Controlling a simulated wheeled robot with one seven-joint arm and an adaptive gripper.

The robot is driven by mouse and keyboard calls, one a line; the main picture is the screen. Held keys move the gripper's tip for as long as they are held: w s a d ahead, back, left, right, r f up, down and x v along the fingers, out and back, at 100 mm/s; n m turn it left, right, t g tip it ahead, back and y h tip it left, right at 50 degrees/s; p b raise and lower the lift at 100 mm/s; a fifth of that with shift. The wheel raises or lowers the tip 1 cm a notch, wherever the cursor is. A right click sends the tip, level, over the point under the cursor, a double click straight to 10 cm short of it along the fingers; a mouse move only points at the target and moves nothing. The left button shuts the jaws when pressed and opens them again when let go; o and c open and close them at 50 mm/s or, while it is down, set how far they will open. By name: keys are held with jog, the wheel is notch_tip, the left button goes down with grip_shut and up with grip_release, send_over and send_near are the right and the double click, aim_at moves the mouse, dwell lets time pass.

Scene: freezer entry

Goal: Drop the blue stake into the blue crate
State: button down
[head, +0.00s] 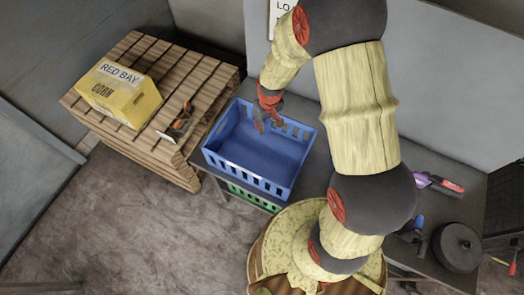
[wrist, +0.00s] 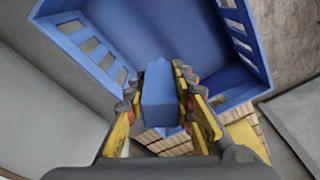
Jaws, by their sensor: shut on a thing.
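The blue crate (head: 232,168) stands open at the middle of the head view, beside a stack of pallets. Its walls have slots, and its inside also shows in the wrist view (wrist: 165,28). My gripper (head: 268,118) is over the crate near its back wall. In the wrist view my gripper (wrist: 157,88) is shut on the blue stake (wrist: 158,98), a plain blue block between the two fingers. The crate's inside lies beyond the stake. The stake cannot be clearly made out in the head view, where its blue blends with the crate.
A yellow corn box (head: 122,95) and a small dark item (head: 179,122) sit on the wooden pallets (head: 190,78) at the left. A green crate (head: 250,196) is under the blue one. A black disc (head: 457,246) and a purple-red thing (head: 438,183) lie at the right.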

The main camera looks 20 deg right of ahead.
aim_at(267, 120)
jog(key=shift+f+b, duration=0.9)
jog(key=shift+f, duration=0.95)
jog(key=c, duration=1.6)
grip_release()
jog(key=shift+o, duration=0.9)
jog(key=shift+r, duration=0.1)
jog(key=r, duration=0.4)
jog(key=s+r, duration=0.1)
jog(key=r, duration=0.6)
jog(key=shift+s+d+r, duration=0.1)
jog(key=shift+s+r, duration=0.1)
jog(key=shift+r, duration=0.15)
